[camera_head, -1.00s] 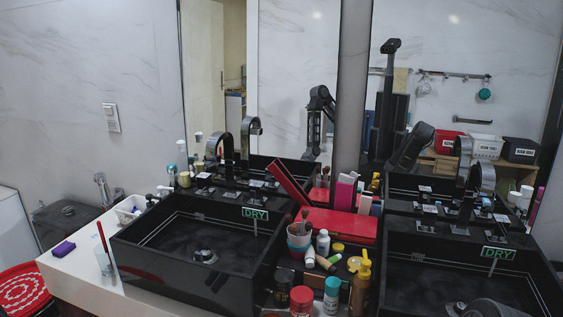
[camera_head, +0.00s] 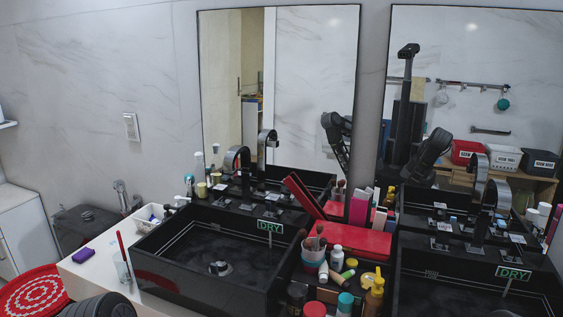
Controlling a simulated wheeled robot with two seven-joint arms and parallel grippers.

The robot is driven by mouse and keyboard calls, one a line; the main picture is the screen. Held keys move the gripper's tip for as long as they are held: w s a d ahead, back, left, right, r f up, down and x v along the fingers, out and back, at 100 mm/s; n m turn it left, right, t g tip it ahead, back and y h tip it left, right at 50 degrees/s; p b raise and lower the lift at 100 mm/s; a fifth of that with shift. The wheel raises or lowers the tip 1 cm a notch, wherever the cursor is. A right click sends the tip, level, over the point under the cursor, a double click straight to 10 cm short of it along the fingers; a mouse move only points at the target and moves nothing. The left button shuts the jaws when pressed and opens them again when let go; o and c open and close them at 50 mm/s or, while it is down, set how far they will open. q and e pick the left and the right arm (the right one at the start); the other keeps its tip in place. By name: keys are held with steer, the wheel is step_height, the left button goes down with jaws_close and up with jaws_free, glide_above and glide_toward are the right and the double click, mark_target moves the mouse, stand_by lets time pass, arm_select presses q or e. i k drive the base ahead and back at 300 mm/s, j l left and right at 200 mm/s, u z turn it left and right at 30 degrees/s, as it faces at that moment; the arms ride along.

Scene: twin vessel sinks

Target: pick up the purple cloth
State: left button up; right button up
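The purple cloth (camera_head: 83,255) is a small folded block lying on the white counter (camera_head: 165,307) at the lower left, left of the left black sink (camera_head: 160,277). It stands apart from a glass holding a red stick (camera_head: 122,262). Neither gripper shows in this view. A dark rounded part of my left arm is at the bottom left, in front of the cloth and below it in the picture.
A white basket (camera_head: 148,218) sits behind the cloth, beside the sink. Cups, bottles and a red box (camera_head: 355,240) crowd the space between the two sinks. A red patterned round stool (camera_head: 35,292) is at the far left. The mirrors (camera_head: 280,90) reflect my body.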

mark_target(82, 255)
steer(key=u, duration=1.4)
steer(key=i+j+u, duration=0.25)
steer(key=i+u, duration=0.2)
steer(key=i, duration=0.4)
steer(key=i+l+u, duration=0.1)
steer(key=i+u, duration=0.35)
steer(key=i, duration=0.45)
